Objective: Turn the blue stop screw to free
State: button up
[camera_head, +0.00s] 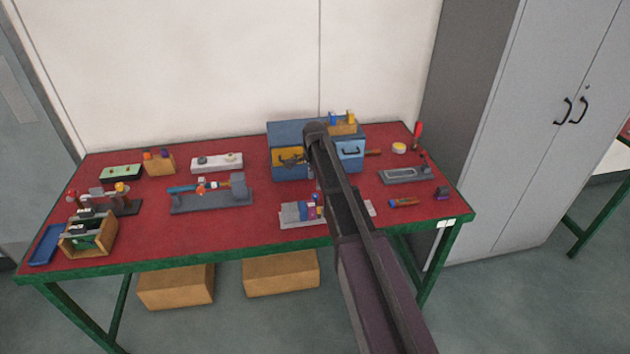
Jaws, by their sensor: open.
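My arm rises from the bottom right to a dark joint over the blue cabinet. I cannot make out my gripper or its fingertips; the arm covers the area behind and below it. A stop screw cannot be told for certain at this size. Blue parts show on a small pale fixture (297,214) at the front middle, partly hidden by my arm. A blue part also shows at the left end of a grey fixture (212,200) on the left half of the table.
The red table (130,230) has a green frame. The blue cabinet (290,131) has a yellow drawer (282,153) and a light blue drawer (351,154). An open wooden box (100,247) and blue tray (46,245) stand front left. A grey plate (405,175) lies right.

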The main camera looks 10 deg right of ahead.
aim_at(315, 195)
jog(key=shift+r+p, duration=3.55)
jog(key=shift+r, duration=0.35)
jog(key=s+f+n+b, duration=0.3)
jog(key=s+n, duration=0.4)
jog(key=s, duration=0.7)
jog(key=s+f+n+b, duration=0.4)
jog(key=s+n, duration=0.3)
jog(key=s, duration=0.8)
jog(key=shift+s+d+f+n, duration=0.2)
jog(key=shift+s+f+n, duration=0.05)
jog(key=shift+n, duration=0.15)
